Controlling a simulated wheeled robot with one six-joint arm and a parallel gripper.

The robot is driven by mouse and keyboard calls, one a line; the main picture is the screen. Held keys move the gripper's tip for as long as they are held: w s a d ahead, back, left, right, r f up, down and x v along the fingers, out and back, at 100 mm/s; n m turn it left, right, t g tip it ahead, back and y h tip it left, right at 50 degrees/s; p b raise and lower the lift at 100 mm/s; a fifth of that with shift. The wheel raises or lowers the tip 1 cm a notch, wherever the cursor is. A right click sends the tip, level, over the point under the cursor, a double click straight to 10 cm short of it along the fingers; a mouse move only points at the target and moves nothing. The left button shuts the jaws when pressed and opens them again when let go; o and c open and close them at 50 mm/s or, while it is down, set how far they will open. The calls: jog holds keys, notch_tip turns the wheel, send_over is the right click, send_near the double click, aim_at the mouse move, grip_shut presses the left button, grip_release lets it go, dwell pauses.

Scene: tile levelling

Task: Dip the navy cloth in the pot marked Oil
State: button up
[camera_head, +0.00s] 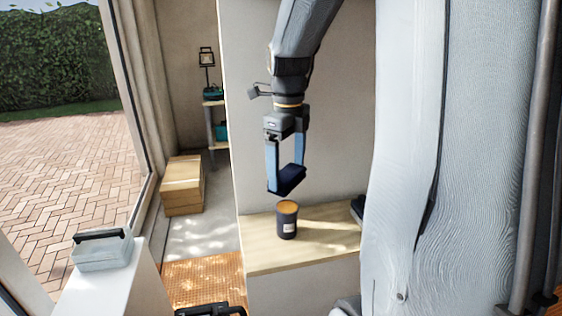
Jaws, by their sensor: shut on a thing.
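My gripper (284,183) points down from the arm, with its two blue fingers shut on the navy cloth (290,180). The cloth is a small dark folded piece between the fingertips. A dark pot (287,227) with an amber-orange top stands upright on the pale wooden shelf (262,257). It has a small white label, too small to read. In the picture the cloth is just above the pot, with a gap between them. I cannot tell from this one view whether it is exactly over the opening.
A dark object (357,208) sits at the shelf's right end, partly hidden. A clear box with a black handle (102,252) stands on a white ledge at left. A cardboard box (182,185) and an orange mat (202,279) are on the floor. The shelf around the pot is mostly clear.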

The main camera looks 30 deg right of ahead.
jog(key=shift+f+b, duration=2.7)
jog(key=shift+f, duration=0.2)
jog(key=shift+s+f, duration=0.15)
jog(key=shift+f, duration=0.45)
dwell(0.6)
notch_tip(320, 180, up, 7)
jog(key=p, duration=0.6)
jog(key=shift+r, duration=0.1)
dwell(0.9)
